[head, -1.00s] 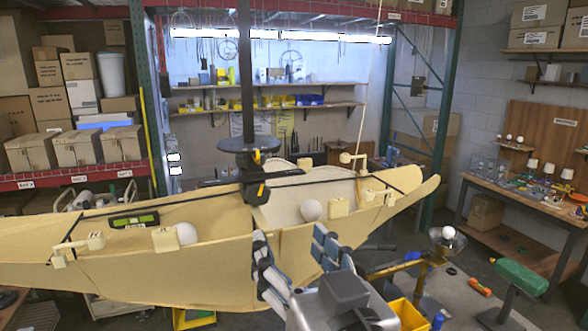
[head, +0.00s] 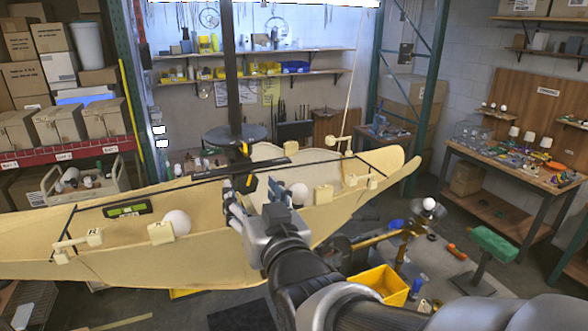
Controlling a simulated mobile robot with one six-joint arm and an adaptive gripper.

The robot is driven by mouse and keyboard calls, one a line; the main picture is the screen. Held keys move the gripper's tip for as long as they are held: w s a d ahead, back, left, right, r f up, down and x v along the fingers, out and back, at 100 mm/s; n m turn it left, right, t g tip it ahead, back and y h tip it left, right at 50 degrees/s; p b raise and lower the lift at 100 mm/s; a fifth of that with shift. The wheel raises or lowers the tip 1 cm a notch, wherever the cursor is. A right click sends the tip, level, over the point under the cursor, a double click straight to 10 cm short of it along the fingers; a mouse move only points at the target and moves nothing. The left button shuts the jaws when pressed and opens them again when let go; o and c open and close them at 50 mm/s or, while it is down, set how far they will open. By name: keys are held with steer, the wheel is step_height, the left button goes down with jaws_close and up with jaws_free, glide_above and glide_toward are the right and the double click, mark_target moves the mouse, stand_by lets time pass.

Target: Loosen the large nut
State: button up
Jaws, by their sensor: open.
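A large cream boat-shaped lamp shade (head: 110,262) hangs across the left and middle of the head view. A black vertical post (head: 231,70) comes down into its centre. A wide dark round disc (head: 233,134) sits around the post just above the shade. Small black and yellow parts (head: 249,181) are below it. I cannot tell for certain which part is the large nut. My gripper (head: 254,200) is open at the near side of the shade, just below these central parts. Its arm hides part of the shade's near wall. I see nothing between the fingers.
White bulbs (head: 177,223) and cream sockets (head: 161,232) line the shade. A black bar (head: 200,179) runs across it. A yellow bin (head: 382,284) and a green-topped stand (head: 494,243) stand on the right. A workbench (head: 515,166) lines the right wall.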

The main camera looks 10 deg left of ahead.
mark_target(248, 184)
steer(key=shift+p+x, duration=0.4)
steer(key=shift+x, duration=1.55)
steer(key=shift+d, duration=0.1)
steer(key=shift+c, duration=0.3)
steer(key=c, duration=1)
steer(key=shift+f+b, duration=0.1)
steer(key=shift+b, duration=0.45)
steer(key=m+b, duration=0.2)
steer(key=b, duration=0.2)
steer(key=shift+f+m, duration=0.15)
steer(key=shift+m, duration=0.25)
steer(key=m+b, duration=0.2)
steer(key=b, duration=0.3)
steer(key=shift+m, duration=0.4)
steer(key=shift+r, duration=0.2)
